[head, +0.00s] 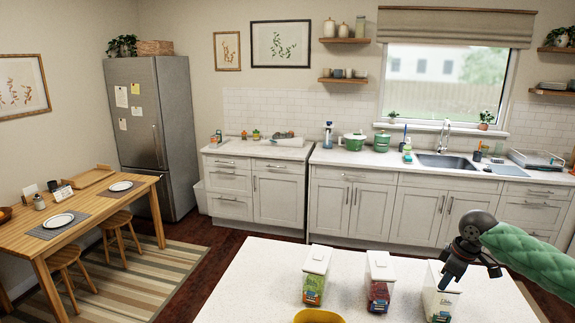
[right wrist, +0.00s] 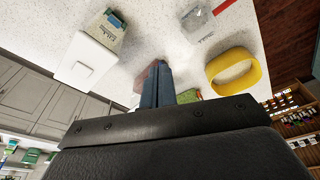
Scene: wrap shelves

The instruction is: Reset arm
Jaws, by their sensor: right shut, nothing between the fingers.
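My right gripper (head: 450,278) comes in from the right over the white island counter (head: 250,275), its arm in a green quilted sleeve. Its dark fingers are shut and empty, and point down in front of the rightmost white-lidded container (head: 437,300), partly hiding it. In the right wrist view the closed blue-grey fingers (right wrist: 156,75) reach up the middle of the picture. They partly hide something red and green behind them. My left gripper is not in view.
Two more white-lidded containers, one green-labelled (head: 315,275) and one red-labelled (head: 379,282), stand on the island. The island's left part is clear. A wooden dining table (head: 85,222) stands at left.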

